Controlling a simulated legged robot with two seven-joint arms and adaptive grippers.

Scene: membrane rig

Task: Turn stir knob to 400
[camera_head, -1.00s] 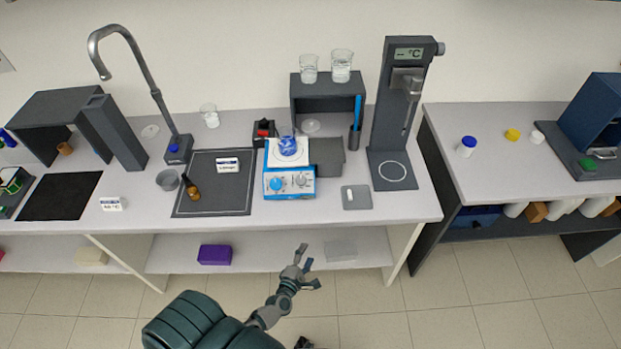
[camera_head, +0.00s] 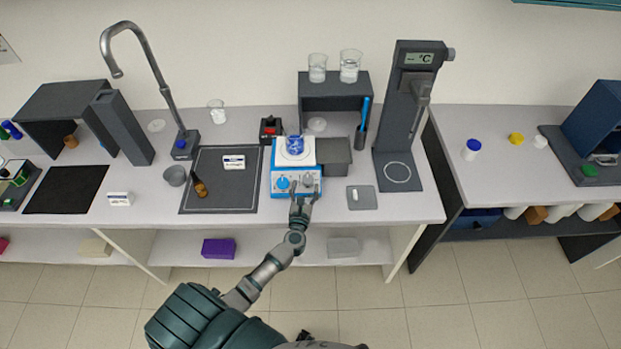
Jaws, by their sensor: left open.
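A blue and white hotplate stirrer (camera_head: 276,162) stands on the bench, with a beaker of blue liquid (camera_head: 294,145) on its white top. Its front panel carries a blue knob (camera_head: 282,183) at left and a grey knob (camera_head: 308,180) at right. The dial markings are too small to read. My left gripper (camera_head: 306,188) is open in front of the panel, with its fingers on either side of the grey knob. I cannot tell whether they touch it. My right gripper is not in view.
A dark tray (camera_head: 220,200) with a small brown bottle (camera_head: 200,188) lies left of the stirrer. A grey pad (camera_head: 361,204) and a tall device with a display (camera_head: 400,135) stand to its right. A red-switched box (camera_head: 270,130) sits behind it.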

